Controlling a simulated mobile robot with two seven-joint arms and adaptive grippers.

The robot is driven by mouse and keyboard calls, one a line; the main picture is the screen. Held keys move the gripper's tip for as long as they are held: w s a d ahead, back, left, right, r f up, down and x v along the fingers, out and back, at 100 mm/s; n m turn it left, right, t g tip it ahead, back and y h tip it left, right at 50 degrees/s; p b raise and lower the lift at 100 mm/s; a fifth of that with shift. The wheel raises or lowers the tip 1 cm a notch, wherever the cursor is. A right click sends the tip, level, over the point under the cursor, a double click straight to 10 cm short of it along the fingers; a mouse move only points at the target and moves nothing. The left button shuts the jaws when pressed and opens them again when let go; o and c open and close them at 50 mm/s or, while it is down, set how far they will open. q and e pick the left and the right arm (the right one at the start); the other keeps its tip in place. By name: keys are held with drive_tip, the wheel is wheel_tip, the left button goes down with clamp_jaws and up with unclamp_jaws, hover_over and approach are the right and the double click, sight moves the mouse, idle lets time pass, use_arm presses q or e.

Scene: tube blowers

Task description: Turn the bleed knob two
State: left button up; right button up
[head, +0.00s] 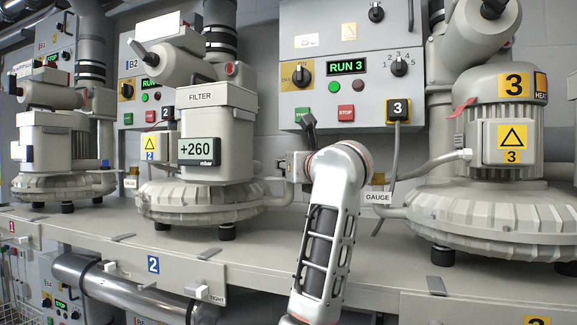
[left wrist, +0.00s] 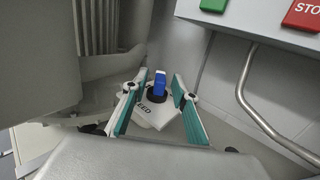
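In the left wrist view a blue knob (left wrist: 160,83) stands on a dark round base over a pale plate (left wrist: 152,115) whose part-covered label ends in "EED". My left gripper (left wrist: 159,77) is open, with one teal finger on each side of the knob. Gaps show between the fingers and the knob. In the head view an arm of mine reaches up in the middle between two blowers, its gripper hidden, and I cannot make out the knob there. Blower two (head: 188,200) has a display (head: 199,150) reading +260 mbar. My right gripper is not in view.
The cabinet (head: 345,105) reading RUN 3 hangs above my arm. In the wrist view a bent metal pipe (left wrist: 262,115) and the panel's STOP button (left wrist: 302,14) are close on the right.

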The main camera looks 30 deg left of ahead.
use_arm(q)
drive_tip(key=shift+x, duration=0.8)
drive_tip(key=shift+w+a, duration=0.1)
drive_tip(key=shift+a, duration=0.05)
clamp_jaws()
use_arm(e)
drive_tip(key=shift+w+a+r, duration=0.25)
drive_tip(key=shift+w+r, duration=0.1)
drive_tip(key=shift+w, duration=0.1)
